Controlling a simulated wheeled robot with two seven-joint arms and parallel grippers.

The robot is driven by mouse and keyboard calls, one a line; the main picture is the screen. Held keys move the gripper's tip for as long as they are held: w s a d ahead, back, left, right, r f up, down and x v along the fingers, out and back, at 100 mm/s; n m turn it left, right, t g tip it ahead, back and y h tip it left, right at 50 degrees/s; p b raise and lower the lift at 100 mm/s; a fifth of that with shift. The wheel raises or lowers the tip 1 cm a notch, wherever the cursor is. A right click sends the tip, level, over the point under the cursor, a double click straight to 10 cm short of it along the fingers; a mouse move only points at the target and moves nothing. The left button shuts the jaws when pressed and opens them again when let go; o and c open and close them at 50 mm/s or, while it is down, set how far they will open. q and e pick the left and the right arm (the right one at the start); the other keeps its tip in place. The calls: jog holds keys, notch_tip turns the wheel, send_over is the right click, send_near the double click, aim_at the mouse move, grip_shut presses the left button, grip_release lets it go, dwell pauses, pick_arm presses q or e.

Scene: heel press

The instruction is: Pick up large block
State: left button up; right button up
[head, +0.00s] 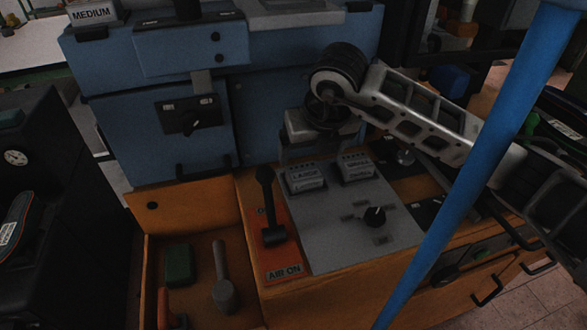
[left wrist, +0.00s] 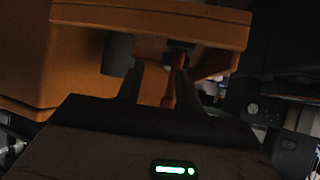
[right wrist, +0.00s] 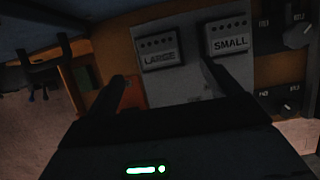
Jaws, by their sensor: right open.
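The large block (head: 306,178), a pale block labelled LARGE, sits on the grey panel (head: 330,235) of the wooden bench. In the right wrist view the large block (right wrist: 160,55) shows ahead, between the lines of my two fingers. My right gripper (right wrist: 166,85) is open and empty, apart from the block; in the head view its body (head: 312,125) hangs just behind and above the block, its fingertips hard to make out. My left gripper (left wrist: 160,80) shows only in its wrist view, dark, with its fingers apart; a reddish rod (left wrist: 172,85) appears between them, with no visible grip.
The small block (head: 356,167) stands close right of the large one. A medium block (head: 93,14) is on the blue machine (head: 280,80). A black lever (head: 267,205) stands left on the AIR ON plate. A black knob (head: 374,216) is in front. An open drawer holds tools.

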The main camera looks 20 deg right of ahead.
aim_at(305, 172)
jog(key=x, duration=0.3)
jog(key=shift+s+a+f, duration=0.1)
jog(key=shift+f, duration=0.15)
jog(key=shift+f+p, duration=0.45)
jog(key=shift+p, duration=0.05)
jog(key=p+x, duration=0.1)
jog(key=x, duration=0.3)
jog(key=shift+r, duration=0.15)
jog(key=shift+w+f, duration=0.35)
jog(key=c, duration=1.1)
pick_arm(q)
jog(key=shift+s+a+f, duration=0.15)
jog(key=shift+s+a, duration=0.05)
jog(key=shift+s, duration=0.85)
pick_arm(e)
jog(key=shift+r, duration=0.1)
jog(key=shift+c, duration=1.1)
